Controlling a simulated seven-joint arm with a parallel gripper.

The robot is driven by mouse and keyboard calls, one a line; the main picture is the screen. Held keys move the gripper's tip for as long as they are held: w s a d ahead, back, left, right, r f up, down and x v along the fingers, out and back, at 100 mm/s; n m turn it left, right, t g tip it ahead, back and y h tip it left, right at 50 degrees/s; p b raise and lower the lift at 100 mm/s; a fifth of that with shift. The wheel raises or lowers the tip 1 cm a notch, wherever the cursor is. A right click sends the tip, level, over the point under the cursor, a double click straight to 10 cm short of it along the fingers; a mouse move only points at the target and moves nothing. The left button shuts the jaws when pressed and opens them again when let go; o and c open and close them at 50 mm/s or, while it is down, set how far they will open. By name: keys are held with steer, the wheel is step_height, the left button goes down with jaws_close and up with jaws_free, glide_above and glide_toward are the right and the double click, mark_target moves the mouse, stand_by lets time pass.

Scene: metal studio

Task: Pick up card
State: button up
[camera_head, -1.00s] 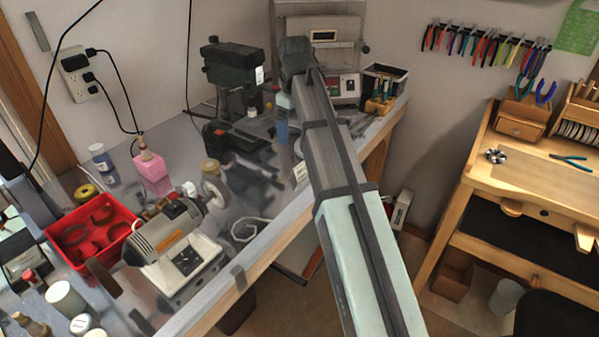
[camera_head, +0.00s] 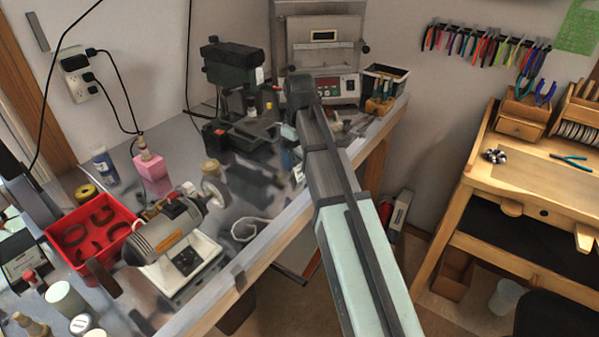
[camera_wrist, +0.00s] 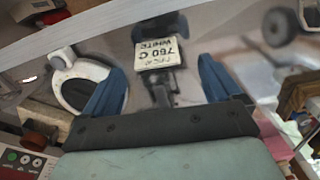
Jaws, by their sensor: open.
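The card (camera_wrist: 158,54) is small and white with dark print reading "760 C" and "WHITE". In the wrist view it sits at a dark holder, ahead of my gripper (camera_wrist: 164,82) and between the lines of its two blue fingers. The fingers are apart and nothing is held between them. In the head view the card (camera_head: 299,172) is a small pale patch near the bench's front edge. My gripper (camera_head: 289,155) is just above it there, partly hidden by my arm.
The cluttered bench carries a grinder (camera_head: 172,238), a red bin (camera_head: 84,236), a drill press (camera_head: 236,85) and a furnace (camera_head: 322,55). A black bin of tools (camera_head: 384,88) stands at the back right. A wooden workbench (camera_head: 540,180) is at the right.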

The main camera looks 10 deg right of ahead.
mark_target(300, 164)
steer(key=shift+w+d+f, duration=0.1)
steer(key=shift+w+f, duration=0.05)
steer(key=shift+f, duration=2.3)
steer(key=shift+c, duration=0.3)
steer(key=c, duration=1.1)
